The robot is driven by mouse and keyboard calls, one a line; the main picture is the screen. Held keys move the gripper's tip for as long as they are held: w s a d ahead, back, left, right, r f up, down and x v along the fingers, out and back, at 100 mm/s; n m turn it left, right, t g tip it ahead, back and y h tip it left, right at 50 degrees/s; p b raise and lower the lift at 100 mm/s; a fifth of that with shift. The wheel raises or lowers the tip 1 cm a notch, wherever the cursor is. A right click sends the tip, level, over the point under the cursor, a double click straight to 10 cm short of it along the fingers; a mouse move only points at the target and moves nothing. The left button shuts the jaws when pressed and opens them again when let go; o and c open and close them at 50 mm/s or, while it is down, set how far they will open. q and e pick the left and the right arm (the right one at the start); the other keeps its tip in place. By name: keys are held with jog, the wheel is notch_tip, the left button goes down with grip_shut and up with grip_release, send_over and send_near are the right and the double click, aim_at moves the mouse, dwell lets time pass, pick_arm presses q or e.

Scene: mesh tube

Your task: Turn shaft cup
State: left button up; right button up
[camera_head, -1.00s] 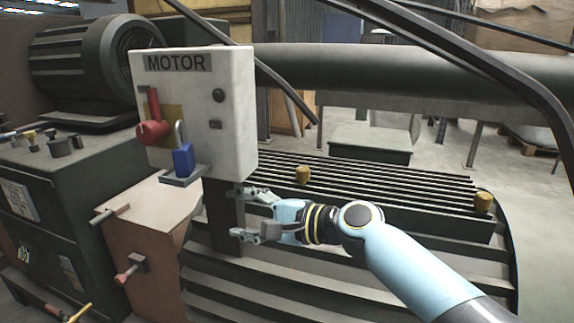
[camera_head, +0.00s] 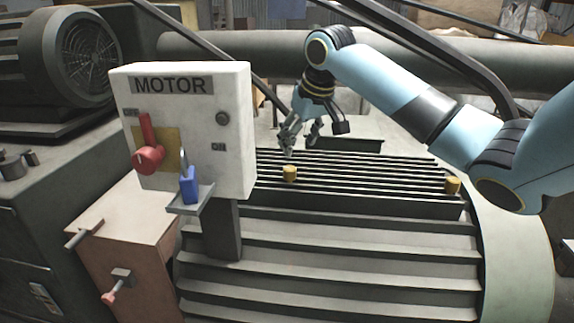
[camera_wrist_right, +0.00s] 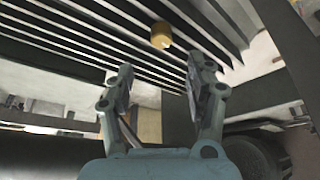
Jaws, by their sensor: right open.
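Two yellow cup-like caps stand on the dark slatted grille: a left one (camera_head: 290,173) and a right one (camera_head: 452,185). My right gripper (camera_head: 300,143) is open and empty. It hangs, fingers downward, above and just behind the left cap in the head view, apart from it. In the right wrist view a yellow cap (camera_wrist_right: 161,35) shows beyond the open fingertips (camera_wrist_right: 164,72), with nothing between them. Which cap that is cannot be told for certain. My left gripper is not in view.
A white MOTOR box (camera_head: 232,150) with a red handle (camera_head: 149,157) and a blue padlock (camera_head: 189,184) stands on a post left of the grille (camera_head: 380,190). Dark diagonal bars and a large pipe (camera_head: 390,68) lie behind. Space above the grille's front is open.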

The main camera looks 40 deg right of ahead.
aim_at(290, 168)
jog(key=b+x, duration=0.1)
jog(key=x, duration=0.8)
jog(key=shift+a+f, duration=0.2)
jog(key=shift+w+f, duration=0.15)
jog(key=shift+f, duration=0.2)
jog(key=shift+c, duration=0.2)
